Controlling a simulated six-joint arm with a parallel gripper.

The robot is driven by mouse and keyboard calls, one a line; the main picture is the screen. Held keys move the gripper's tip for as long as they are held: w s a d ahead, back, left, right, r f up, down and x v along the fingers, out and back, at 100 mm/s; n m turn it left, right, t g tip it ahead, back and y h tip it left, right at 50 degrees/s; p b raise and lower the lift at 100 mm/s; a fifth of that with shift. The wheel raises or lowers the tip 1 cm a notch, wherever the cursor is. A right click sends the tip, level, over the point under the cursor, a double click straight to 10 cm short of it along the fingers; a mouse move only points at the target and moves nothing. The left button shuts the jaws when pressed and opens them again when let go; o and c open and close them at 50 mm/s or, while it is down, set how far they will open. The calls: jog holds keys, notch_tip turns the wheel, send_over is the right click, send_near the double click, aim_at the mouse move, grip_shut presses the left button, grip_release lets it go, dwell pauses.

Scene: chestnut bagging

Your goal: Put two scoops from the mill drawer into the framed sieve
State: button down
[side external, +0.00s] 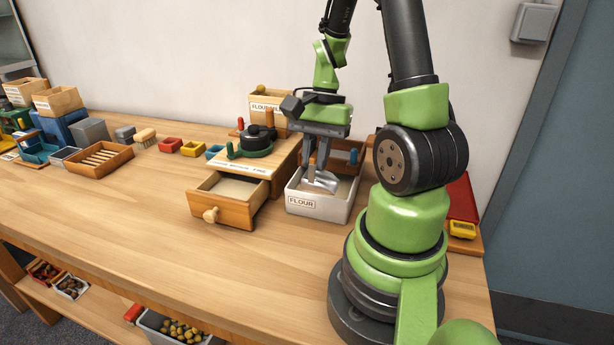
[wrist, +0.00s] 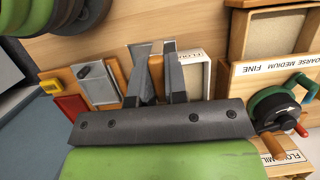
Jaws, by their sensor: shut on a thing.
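The mill drawer (side external: 238,188) is pulled out of the wooden mill and holds a pale, flour-like layer; it also shows at the upper right of the wrist view (wrist: 277,30). My gripper (side external: 317,166) is shut on a metal scoop (side external: 324,182) above the white tub labelled FLOUR (side external: 333,212), right of the drawer. In the wrist view, the scoop's wooden handle (wrist: 155,70) lies between my fingers and the white tub (wrist: 206,82) shows just right of them. I cannot tell what the scoop holds. I cannot clearly make out a framed sieve.
The mill's dark hopper and green wheel (side external: 250,149) stand behind the drawer. Small coloured trays (side external: 170,146), a brush and a slatted wooden tray (side external: 98,160) are farther left. A red and yellow item (side external: 462,228) lies right of my base. The front tabletop is clear.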

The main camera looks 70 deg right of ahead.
jog(key=r, duration=0.6)
jog(key=shift+w+d+r, duration=0.15)
jog(key=shift+w, duration=0.2)
jog(key=w+t, duration=0.3)
jog(key=w, duration=1.8)
jog(key=shift+n+t, duration=0.4)
jog(key=shift+t, duration=0.1)
jog(key=f, duration=0.4)
jog(key=s+f, duration=0.1)
jog(key=f, duration=0.9)
jog(key=shift+s+d, duration=0.15)
jog(key=shift+d, duration=0.1)
jog(key=shift+w+f+g, duration=0.25)
jog(key=shift+f+g, duration=0.2)
jog(key=shift+g, duration=0.55)
jog(key=shift+s+f+m+g, duration=0.1)
jog(key=shift+s+m+g, duration=0.05)
jog(key=shift+m+g, duration=0.15)
jog(key=shift+s+f+g, duration=0.15)
jog(key=shift+s+g, duration=0.55)
jog(key=shift+s, duration=0.25)
jog(key=shift+w+g, duration=0.3)
jog(key=shift+w+r+g, duration=0.1)
jog(key=shift+r+g, duration=0.2)
notch_tip(320, 180, up, 7)
jog(key=shift+w+r, duration=0.15)
jog(key=shift+w, duration=0.1)
